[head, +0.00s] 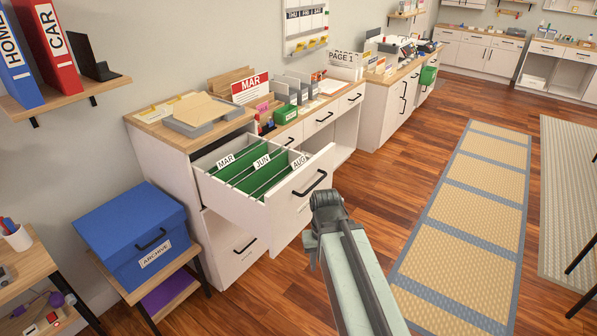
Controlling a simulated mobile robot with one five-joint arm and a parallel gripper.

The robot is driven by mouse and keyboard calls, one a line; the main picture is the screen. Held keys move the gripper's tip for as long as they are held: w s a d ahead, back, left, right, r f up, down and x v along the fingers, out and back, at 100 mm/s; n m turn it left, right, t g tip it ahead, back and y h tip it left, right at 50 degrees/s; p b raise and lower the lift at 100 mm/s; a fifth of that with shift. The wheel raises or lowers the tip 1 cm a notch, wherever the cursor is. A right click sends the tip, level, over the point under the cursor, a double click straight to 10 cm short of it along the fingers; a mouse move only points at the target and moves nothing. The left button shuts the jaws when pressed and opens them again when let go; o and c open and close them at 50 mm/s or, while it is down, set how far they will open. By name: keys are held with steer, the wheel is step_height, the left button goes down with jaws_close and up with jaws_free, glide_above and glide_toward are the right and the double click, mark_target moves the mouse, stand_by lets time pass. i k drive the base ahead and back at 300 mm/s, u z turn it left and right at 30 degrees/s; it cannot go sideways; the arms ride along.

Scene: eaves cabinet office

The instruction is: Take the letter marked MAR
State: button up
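A pulled-out drawer (283,207) of the white cabinet holds green hanging folders with white tabs. The tabs read MAR (226,161), JUN (262,161) and AUG (299,162). A red and white card reading MAR (250,87) stands upright on the cabinet top behind the drawer. A tan, flat, paper-like piece (203,108) lies on a grey tray (207,124) on the same top; I see no readable mark on it. My gripper (326,197) is just right of the drawer front, apart from the folders. Its fingers are too small and dark to tell open from shut.
A blue ARCHIVE box (135,233) sits on a low wooden stand at left. A shelf (70,99) with HOME and CAR binders juts from the wall. The wood floor and yellow-blue rug (465,220) to the right are clear.

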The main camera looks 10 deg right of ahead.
mark_target(246, 91)
steer(key=z, duration=1.2)
steer(key=i, duration=5.6)
steer(key=u, duration=1.9)
